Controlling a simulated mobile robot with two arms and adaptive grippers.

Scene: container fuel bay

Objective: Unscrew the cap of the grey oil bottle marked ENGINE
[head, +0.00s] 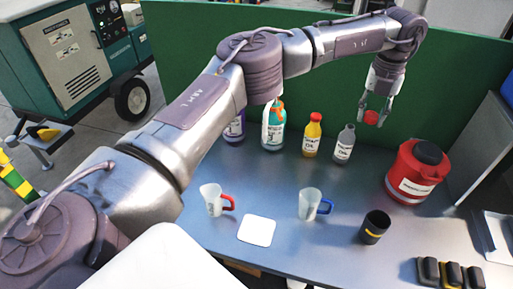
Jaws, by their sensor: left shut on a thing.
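The grey oil bottle (343,149) stands upright at the back of the bench, with a white label too small to read surely. Its narrow top shows grey, with no red on it. My left gripper (374,114) is shut on a red cap (374,118), up and to the right of the grey bottle and apart from it. My left arm crosses the picture from the lower left. My right gripper is not in view.
A yellow bottle (312,139) with a red top stands left of the grey one. A teal bottle (272,134) and purple bottle (236,128) are partly hidden by my arm. A red canister (410,178), two jugs (310,203) (212,199) and dark cup (374,228) share the bench.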

